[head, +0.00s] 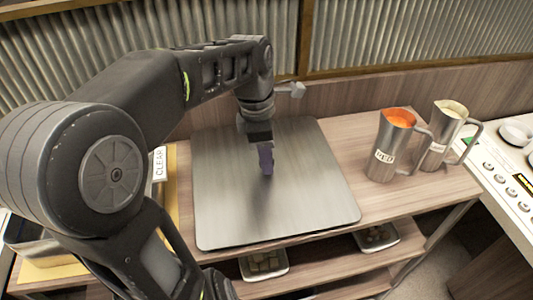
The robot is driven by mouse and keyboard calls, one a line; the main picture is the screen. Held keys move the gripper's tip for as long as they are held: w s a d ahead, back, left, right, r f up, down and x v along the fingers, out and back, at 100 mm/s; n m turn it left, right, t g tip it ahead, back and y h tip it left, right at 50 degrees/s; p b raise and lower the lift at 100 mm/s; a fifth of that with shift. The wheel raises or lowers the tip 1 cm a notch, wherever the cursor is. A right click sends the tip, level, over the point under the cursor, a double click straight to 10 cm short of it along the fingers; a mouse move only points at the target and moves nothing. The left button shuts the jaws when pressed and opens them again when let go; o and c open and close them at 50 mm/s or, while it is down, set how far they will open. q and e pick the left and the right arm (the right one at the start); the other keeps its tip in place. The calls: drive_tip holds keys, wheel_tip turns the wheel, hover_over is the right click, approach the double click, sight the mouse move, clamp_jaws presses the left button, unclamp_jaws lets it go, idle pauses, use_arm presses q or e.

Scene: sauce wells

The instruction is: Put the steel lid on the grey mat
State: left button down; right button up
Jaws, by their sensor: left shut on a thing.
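The steel lid (225,205) is a large, flat, square brushed plate in the middle of the head view, over the wooden counter. A short purple upright piece (266,160), apparently its handle, stands near its middle. My left gripper (262,143) comes down from above and is shut at the top of this piece, holding the lid. I cannot tell whether the lid touches the counter or hangs just above it. I cannot make out the grey mat. My right gripper is not in view.
Two steel jugs, one with orange contents (391,148) and one with pale contents (440,140), stand right of the lid. A small sign reading CLEAR (160,164) is at left. Trays (264,265) sit on the shelf below. A corrugated wall closes the back.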

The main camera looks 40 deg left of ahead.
use_arm(q)
drive_tip(key=shift+f+b, duration=0.3)
drive_tip(key=shift+f, duration=0.1)
idle(0.8)
drive_tip(key=c, duration=0.9)
unclamp_jaws()
drive_tip(key=shift+c, duration=0.2)
drive_tip(key=shift+o, duration=0.4)
drive_tip(key=o, duration=0.7)
drive_tip(key=shift+r, duration=0.1)
drive_tip(key=shift+r+p, duration=1.25)
drive_tip(key=shift+r, duration=0.15)
